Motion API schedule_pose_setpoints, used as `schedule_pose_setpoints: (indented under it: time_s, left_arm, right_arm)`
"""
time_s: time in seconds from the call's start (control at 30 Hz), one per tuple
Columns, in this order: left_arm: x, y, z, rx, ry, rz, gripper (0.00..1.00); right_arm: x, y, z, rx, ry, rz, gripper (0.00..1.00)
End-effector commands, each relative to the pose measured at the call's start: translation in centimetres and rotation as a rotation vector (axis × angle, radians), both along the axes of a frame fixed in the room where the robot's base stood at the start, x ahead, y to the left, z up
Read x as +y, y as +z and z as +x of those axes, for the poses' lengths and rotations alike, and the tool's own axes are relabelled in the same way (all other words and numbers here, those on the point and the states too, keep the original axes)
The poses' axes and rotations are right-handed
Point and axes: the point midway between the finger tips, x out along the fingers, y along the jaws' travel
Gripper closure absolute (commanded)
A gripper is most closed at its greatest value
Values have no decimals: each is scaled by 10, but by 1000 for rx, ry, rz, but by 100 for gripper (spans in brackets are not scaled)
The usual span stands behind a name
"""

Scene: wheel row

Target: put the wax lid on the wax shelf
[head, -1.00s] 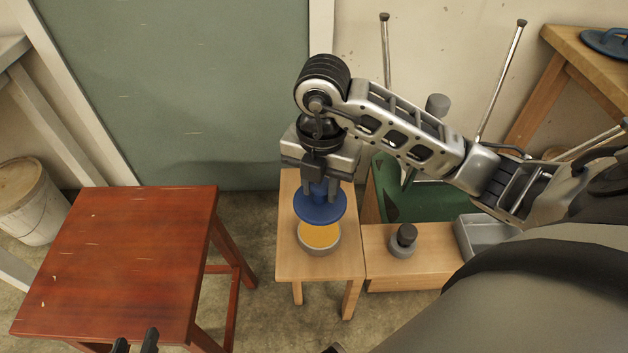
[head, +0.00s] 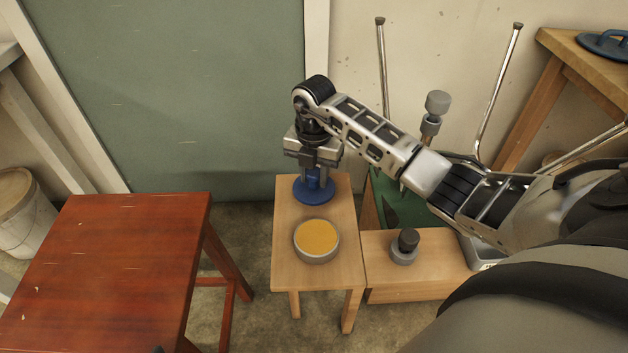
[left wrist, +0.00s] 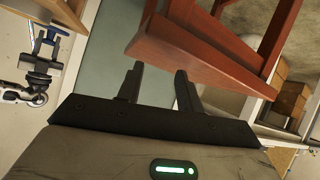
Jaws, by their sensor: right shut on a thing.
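The wax lid (head: 314,193), a blue disc with an upright handle, is at the back of the small light wooden stand (head: 290,274), likely the wax shelf. My right gripper (head: 316,176) is shut on the lid's handle from above. I cannot tell whether the disc touches the wood. The open grey tin of orange-yellow wax (head: 317,239) stands on the same stand, in front of the lid. My left gripper (left wrist: 158,85) has its fingers apart and empty, close to the red stool (left wrist: 175,55) in the left wrist view.
The red stool (head: 115,260) is at the left. A lower wooden surface at the right carries a grey item with a black knob (head: 405,246) and a grey tray. Another blue lid-like item (head: 605,46) lies on the far-right table. A green panel (head: 200,100) stands behind.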

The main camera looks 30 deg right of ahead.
Motion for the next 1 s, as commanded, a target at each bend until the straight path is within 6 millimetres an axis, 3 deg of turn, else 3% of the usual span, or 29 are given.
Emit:
schedule_pose_setpoints:
  time_s: [0.1,0.47,0.5,0.57,0.87,1.0]
  left_arm:
    - [-1,-9,0,16,-5,3,64]
    - [-1,-11,3,16,-7,2,64]
    - [-2,-11,3,17,-6,1,64]
    - [-2,-10,3,16,-7,0,64]
    - [-3,-9,4,15,-3,-5,64]
    - [-3,-2,4,7,0,-6,64]
  right_arm:
    - [1,-17,-1,2,0,2,93]
    - [0,-21,0,0,0,0,93]
    - [0,-21,0,0,1,0,65]
    - [0,-20,0,0,1,0,49]
    - [0,-19,0,0,0,0,49]
    - [0,-5,0,-3,1,0,49]
